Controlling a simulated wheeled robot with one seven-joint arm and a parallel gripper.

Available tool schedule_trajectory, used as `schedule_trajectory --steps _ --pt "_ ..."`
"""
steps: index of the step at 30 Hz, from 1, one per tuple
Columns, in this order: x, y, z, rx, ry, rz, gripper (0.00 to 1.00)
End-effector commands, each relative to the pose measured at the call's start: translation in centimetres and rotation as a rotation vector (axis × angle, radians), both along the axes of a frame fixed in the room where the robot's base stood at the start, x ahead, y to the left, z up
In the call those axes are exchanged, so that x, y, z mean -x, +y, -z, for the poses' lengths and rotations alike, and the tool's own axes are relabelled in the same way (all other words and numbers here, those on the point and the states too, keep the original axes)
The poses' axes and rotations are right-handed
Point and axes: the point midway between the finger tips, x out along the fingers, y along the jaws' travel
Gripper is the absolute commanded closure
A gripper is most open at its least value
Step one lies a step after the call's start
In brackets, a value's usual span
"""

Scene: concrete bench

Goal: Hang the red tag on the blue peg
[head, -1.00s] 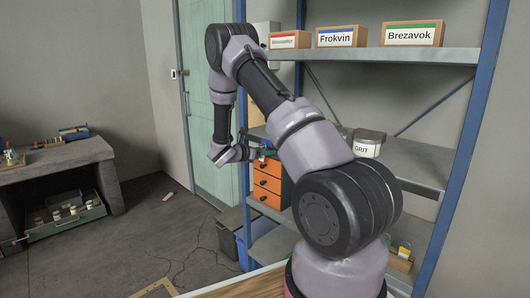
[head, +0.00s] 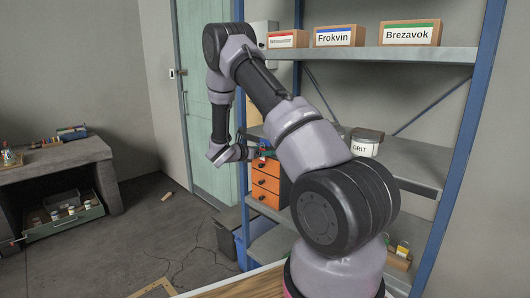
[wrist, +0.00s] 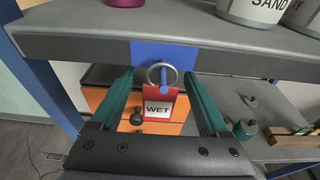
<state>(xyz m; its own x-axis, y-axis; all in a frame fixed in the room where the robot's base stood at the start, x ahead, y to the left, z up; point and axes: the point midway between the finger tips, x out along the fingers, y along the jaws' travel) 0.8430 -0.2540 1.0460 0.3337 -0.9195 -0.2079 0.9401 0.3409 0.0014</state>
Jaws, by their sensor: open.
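The red tag (wrist: 160,106) has a white label reading WET and a metal ring (wrist: 150,74) at its top. The blue peg (wrist: 163,74) sticks out from a blue plate (wrist: 190,52) on the shelf's front edge. In the wrist view the ring appears around the peg, with the tag below it. My gripper (wrist: 157,80) is open, with one green finger on each side of the tag and a visible gap to both. In the head view my gripper (head: 250,150) is at the shelf's left end, and the peg and tag are too small to make out clearly.
The grey shelf (wrist: 80,45) carries containers, one marked SAND (wrist: 262,8). An orange drawer unit (head: 266,183) stands below it. Labelled boxes (head: 338,36) sit on the upper shelf. A concrete bench (head: 50,155) is at the far left, with open floor between.

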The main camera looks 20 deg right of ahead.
Motion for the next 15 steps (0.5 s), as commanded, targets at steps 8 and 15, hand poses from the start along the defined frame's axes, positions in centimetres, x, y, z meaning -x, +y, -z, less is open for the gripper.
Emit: schedule_trajectory --steps 8,15 --pt "0.9 2.9 -0.6 0.0 0.001 -0.005 0.22" --pt "2.6 7.3 -1.6 0.001 0.0 -0.004 0.22"
